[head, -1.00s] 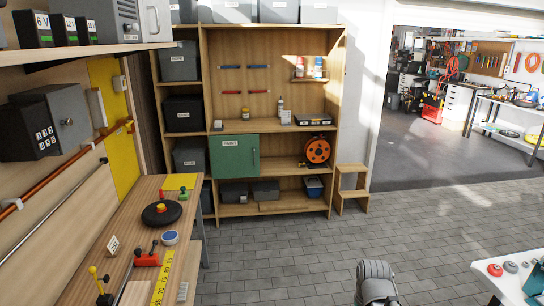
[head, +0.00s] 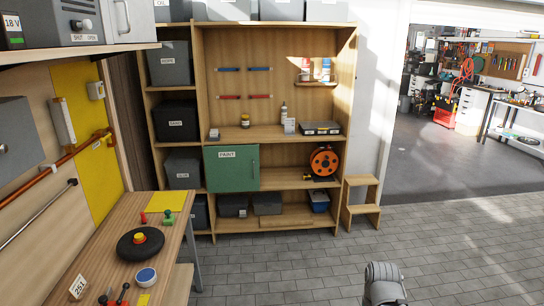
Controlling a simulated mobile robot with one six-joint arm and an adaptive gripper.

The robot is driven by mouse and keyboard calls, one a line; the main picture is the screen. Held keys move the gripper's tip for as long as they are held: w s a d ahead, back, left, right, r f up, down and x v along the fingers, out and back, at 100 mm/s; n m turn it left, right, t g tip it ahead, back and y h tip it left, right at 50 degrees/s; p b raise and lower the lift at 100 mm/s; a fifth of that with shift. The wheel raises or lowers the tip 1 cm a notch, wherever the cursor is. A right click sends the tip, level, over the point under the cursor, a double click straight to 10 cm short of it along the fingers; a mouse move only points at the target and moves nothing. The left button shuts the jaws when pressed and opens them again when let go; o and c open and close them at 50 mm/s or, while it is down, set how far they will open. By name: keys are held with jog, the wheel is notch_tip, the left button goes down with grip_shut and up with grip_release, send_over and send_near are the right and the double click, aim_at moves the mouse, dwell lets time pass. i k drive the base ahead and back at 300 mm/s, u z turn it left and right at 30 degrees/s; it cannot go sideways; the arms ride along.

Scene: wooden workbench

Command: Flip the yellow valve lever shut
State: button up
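A copper pipe (head: 60,160) runs along the left wall above the bench, across a yellow panel (head: 116,160). Near its far end sits a small yellowish fitting (head: 106,138), which looks like a valve with a lever. It is too small, and too close in colour to the panel, to tell which way the lever points. A grey rounded part of my arm (head: 383,283) shows at the bottom edge, well to the right of the bench. My gripper is not in view.
The wooden bench (head: 152,214) holds a black disc with a red and yellow knob (head: 139,244), a blue-and-white round tin (head: 146,277) and a number card (head: 78,287). A shelf unit (head: 345,110) and step stool (head: 361,200) stand ahead. The paved floor (head: 290,265) is clear.

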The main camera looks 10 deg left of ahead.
aim_at(102, 141)
jog(key=u, duration=0.15)
jog(key=i, duration=0.8)
jog(key=u, duration=0.7)
jog(key=i, duration=0.6)
jog(key=u, duration=0.7)
jog(key=i, duration=0.65)
jog(key=u, duration=0.35)
jog(key=k, duration=0.9)
jog(key=u, duration=0.15)
jog(key=i, duration=0.5)
